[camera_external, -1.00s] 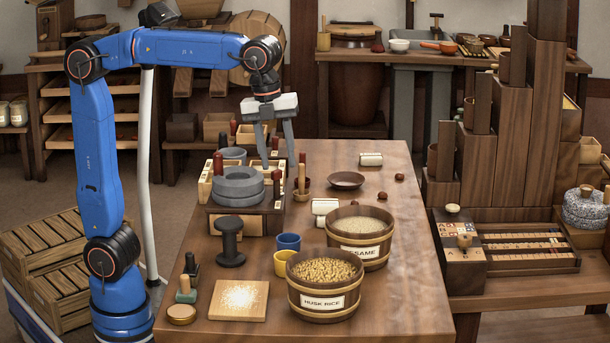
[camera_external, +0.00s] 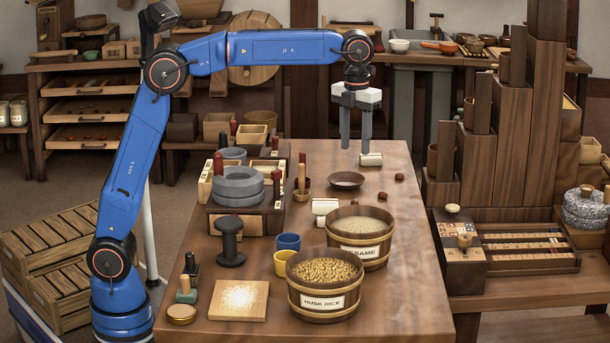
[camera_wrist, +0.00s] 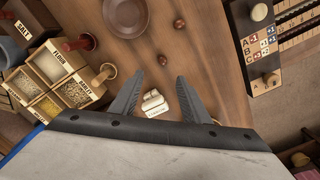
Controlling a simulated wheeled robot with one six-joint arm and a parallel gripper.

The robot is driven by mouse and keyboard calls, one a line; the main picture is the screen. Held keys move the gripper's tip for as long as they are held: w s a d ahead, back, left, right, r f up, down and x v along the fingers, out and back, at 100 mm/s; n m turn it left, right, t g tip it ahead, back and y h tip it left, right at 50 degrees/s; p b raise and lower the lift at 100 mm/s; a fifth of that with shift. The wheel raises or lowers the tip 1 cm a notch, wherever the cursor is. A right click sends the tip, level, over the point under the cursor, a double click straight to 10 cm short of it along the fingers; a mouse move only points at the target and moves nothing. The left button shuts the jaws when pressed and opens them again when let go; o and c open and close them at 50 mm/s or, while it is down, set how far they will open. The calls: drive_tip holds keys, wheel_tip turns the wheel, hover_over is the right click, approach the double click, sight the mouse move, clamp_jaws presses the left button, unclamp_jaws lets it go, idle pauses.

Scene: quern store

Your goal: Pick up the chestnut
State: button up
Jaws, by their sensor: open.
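Two small round reddish-brown chestnuts lie on the table. One chestnut (camera_external: 399,177) lies farther back and right, and it also shows near the top of the wrist view (camera_wrist: 179,23). My gripper (camera_external: 356,149) is open and empty, pointing down above the table. In the wrist view its fingers (camera_wrist: 158,77) spread either side of a small white labelled object (camera_wrist: 153,103), well below them.
A brown dish (camera_external: 346,181) stands left of the chestnuts. A white roll (camera_external: 371,159) lies behind. Labelled boxes and a quern (camera_external: 238,190) stand left. The table's right strip is clear.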

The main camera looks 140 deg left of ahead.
hover_over(355, 203)
drive_tip(key=s+a, duration=0.1)
drive_tip(key=f, duration=1)
drive_tip(key=shift+s, duration=0.2)
drive_tip(key=shift+w+d+f, duration=0.1)
drive_tip(key=shift+w+f, duration=0.1)
drive_tip(key=shift+f, duration=1.15)
drive_tip(key=shift+w+d+f, duration=0.1)
drive_tip(key=shift+w+f, duration=0.05)
drive_tip(key=shift+f, duration=1.15)
clamp_jaws()
